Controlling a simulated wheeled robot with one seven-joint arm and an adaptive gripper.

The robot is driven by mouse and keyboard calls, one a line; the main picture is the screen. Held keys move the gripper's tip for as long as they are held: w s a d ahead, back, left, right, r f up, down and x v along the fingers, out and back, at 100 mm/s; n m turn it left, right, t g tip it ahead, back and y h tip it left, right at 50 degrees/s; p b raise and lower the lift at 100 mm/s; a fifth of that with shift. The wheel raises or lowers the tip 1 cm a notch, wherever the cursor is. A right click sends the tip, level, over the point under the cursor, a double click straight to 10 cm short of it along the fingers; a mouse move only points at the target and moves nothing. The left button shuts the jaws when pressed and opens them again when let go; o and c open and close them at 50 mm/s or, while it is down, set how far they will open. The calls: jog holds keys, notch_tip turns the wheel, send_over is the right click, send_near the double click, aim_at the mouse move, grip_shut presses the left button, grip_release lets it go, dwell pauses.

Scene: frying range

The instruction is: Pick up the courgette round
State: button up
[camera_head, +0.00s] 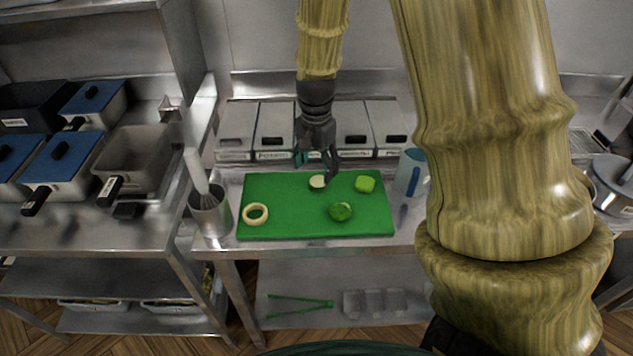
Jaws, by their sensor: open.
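The courgette round (316,182) looks like a small pale disc with a darker edge. It lies flat near the back middle of the green cutting board (275,188). My gripper (316,167) points down over the back of the board, with its fingers apart and empty. From this view it is just above and behind the courgette round. One finger hangs to the right of the round and the other to its left. The exact height of the fingertips over the board is hard to tell.
Also on the board are a pale ring (255,214), a round green piece (341,211) and a bright green block (365,184). Lidded steel containers (274,131) line the back.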

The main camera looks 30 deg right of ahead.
aim_at(319, 180)
jog(key=shift+s+d+f+p, duration=0.15)
jog(key=shift+s+f+p, duration=0.15)
jog(key=shift+s, duration=0.25)
jog(key=f, duration=0.1)
jog(key=f+p, duration=0.1)
jog(key=f, duration=0.1)
jog(key=shift+w+d, duration=0.15)
jog(key=shift+w, duration=0.25)
jog(key=shift+s+f, duration=0.25)
jog(key=shift+f, duration=0.2)
jog(key=shift+w+f, duration=0.1)
jog(key=shift+w, duration=0.05)
jog(key=c, duration=0.9)
